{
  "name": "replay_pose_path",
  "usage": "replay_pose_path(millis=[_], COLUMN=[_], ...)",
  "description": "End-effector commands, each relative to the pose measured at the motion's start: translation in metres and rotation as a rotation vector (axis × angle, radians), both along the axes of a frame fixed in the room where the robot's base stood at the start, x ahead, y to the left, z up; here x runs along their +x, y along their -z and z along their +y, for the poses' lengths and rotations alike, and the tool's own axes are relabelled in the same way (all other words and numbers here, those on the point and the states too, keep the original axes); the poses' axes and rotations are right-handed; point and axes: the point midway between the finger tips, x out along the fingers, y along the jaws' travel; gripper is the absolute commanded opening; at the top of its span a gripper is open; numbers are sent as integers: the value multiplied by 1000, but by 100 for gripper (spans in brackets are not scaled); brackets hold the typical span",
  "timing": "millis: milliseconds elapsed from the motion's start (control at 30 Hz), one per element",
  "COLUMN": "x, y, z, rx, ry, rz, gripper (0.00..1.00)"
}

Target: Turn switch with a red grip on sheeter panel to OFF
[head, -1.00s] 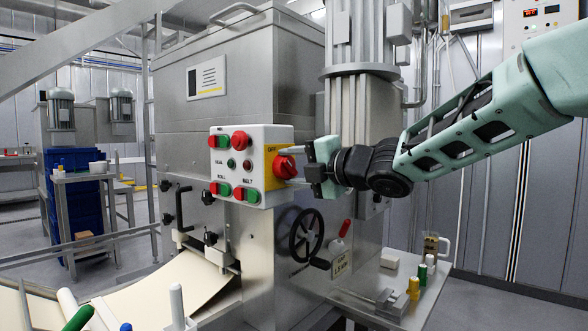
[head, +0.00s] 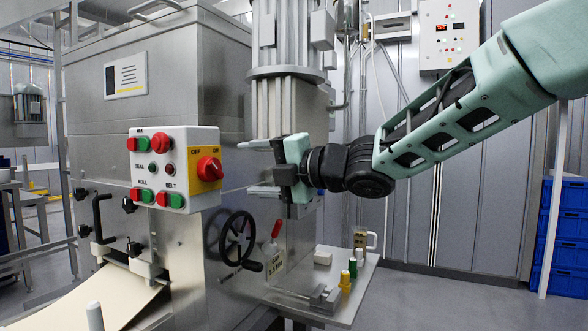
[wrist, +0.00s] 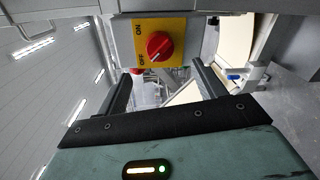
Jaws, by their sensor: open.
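The sheeter panel (head: 148,185) is a white box on the side of the steel machine. Its red-grip switch (head: 209,168) sits on a yellow plate marked OFF at left and ON at right. My gripper (head: 256,166) is to the right of the switch, apart from it, with its fingers toward the panel. In the wrist view the switch (wrist: 159,45) shows beyond the gap between the open fingers (wrist: 163,82), with nothing held. A pale mark shows on the grip, but I cannot tell surely which label it points to.
Red and green buttons (head: 138,144) share the panel. Below are a black handwheel (head: 237,239) and a red-handled lever (head: 276,231). A side shelf (head: 345,312) carries small bottles and a metal block. Blue crates (head: 567,235) stand at far right.

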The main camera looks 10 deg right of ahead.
Motion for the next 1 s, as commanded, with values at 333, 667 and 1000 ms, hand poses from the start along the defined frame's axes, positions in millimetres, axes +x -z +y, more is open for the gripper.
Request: replay_pose_path(millis=[333,667,1000], x=[-42,-52,-49], y=[-5,-5,8], z=[-55,-66,-61], rx=[-2,-1,43], ry=[3,0,71], rz=[-2,1,103], gripper=[69,69,69])
